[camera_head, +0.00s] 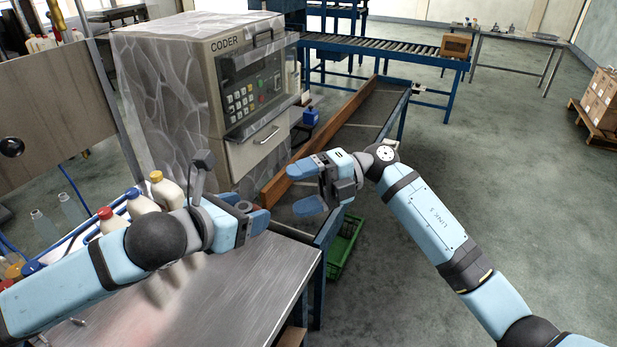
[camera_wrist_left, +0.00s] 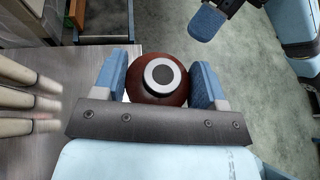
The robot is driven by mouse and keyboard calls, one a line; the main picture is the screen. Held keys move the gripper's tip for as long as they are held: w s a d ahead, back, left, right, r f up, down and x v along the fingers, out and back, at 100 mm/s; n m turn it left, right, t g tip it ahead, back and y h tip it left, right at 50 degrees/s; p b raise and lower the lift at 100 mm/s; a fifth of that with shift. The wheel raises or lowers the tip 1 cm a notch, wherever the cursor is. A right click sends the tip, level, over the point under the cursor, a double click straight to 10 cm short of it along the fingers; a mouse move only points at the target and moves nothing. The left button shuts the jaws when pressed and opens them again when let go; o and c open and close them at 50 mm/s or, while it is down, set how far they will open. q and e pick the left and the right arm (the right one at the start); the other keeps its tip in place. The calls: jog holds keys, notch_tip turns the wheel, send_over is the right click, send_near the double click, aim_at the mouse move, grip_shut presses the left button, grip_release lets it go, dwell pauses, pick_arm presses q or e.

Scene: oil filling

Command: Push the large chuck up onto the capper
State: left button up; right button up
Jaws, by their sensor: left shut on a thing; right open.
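My left gripper (camera_head: 250,212) is shut on a dark red round piece with a white ring and a black centre, which looks like the large chuck (camera_wrist_left: 163,78). In the left wrist view it sits between the two blue fingers. In the head view the piece is mostly hidden by the fingers. The gripper is above the far right edge of the metal table (camera_head: 235,295). My right gripper (camera_head: 301,187) is open and empty, to the right of the left one. I cannot make out the capper in either view.
The coder machine (camera_head: 215,85) stands behind the left gripper. Several capped bottles (camera_head: 165,190) stand left of it, close to my left arm. A conveyor with a brown rail (camera_head: 325,130) runs away behind the right gripper. A green crate (camera_head: 345,245) is below. Open floor lies right.

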jog(key=s+a+f+h, duration=0.1)
jog(key=a, duration=0.2)
jog(key=s+a+h, duration=0.1)
jog(key=a, duration=0.2)
jog(key=s+a+f+n+h, duration=0.1)
jog(key=a, duration=0.2)
jog(key=shift+a+f, duration=0.1)
jog(key=shift+f, duration=0.25)
jog(key=c, duration=0.8)
pick_arm(q)
jog(key=o, duration=1.2)
pick_arm(e)
jog(key=shift+o, duration=0.2)
